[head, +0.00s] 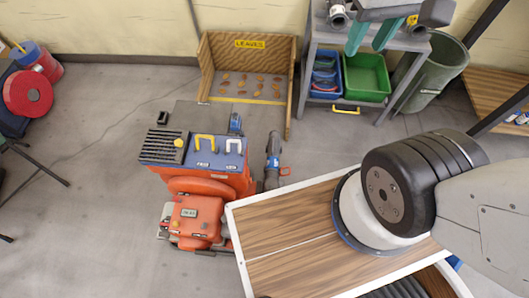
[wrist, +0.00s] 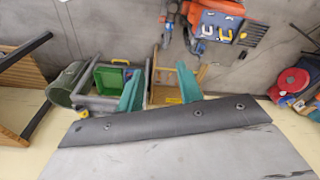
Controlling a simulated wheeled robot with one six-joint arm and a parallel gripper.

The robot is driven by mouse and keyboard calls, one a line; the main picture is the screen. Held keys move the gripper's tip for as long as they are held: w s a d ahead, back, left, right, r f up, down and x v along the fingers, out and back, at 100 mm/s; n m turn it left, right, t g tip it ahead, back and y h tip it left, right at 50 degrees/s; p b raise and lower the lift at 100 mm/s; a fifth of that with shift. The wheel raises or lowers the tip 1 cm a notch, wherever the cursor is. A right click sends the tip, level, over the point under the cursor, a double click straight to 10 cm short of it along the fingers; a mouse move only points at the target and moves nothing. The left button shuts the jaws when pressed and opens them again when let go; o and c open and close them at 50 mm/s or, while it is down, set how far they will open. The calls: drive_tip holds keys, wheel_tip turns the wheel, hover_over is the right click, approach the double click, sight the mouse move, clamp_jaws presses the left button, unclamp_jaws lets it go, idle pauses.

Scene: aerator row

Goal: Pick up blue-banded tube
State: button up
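In the wrist view the tube (wrist: 198,28) is small, near the top. My gripper (head: 371,35) is at the upper right in the head view, in front of the grey cart and well away from the tube. Its two green fingers (wrist: 160,91) are apart, with nothing seen between them.
The orange machine (head: 205,190) has a blue deck with yellow and white handles. Behind it is a wooden LEAVES box (head: 250,44). A grey cart (head: 306,75) with blue and green bins and a waste bin (head: 440,65) stand right.

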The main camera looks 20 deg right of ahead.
drive_tip(key=w+a+f+m, duration=0.1)
drive_tip(key=w+f, duration=0.3)
drive_tip(key=w, duration=0.7)
drive_tip(key=w+a+f, duration=0.1)
drive_tip(key=w+f, duration=0.4)
drive_tip(key=w, duration=0.6)
drive_tip(key=w+a+f+m+t, duration=0.1)
drive_tip(key=w+f, duration=0.6)
drive_tip(key=f, duration=0.4)
drive_tip(key=w+a+f+t, duration=0.1)
drive_tip(key=w+f, duration=0.7)
drive_tip(key=f, duration=0.2)
wheel_tip(320, 180, down, 25)
drive_tip(key=a+m, duration=0.1)
drive_tip(key=shift+m+t+h, duration=0.3)
drive_tip(key=shift+m+t, duration=0.3)
drive_tip(key=shift+m, duration=0.1)
drive_tip(key=s+f, duration=0.3)
drive_tip(key=f, duration=0.5)
drive_tip(key=s+d+f, duration=0.1)
drive_tip(key=s+f, duration=0.3)
drive_tip(key=f, duration=0.4)
drive_tip(key=s+f, duration=0.3)
drive_tip(key=f, duration=0.6)
drive_tip(key=shift+s+d, duration=0.25)
drive_tip(key=shift+s, duration=0.1)
drive_tip(key=x, duration=0.7)
drive_tip(key=shift+w+a+f, duration=0.1)
drive_tip(key=shift+w+a, duration=0.05)
drive_tip(key=shift+w, duration=0.2)
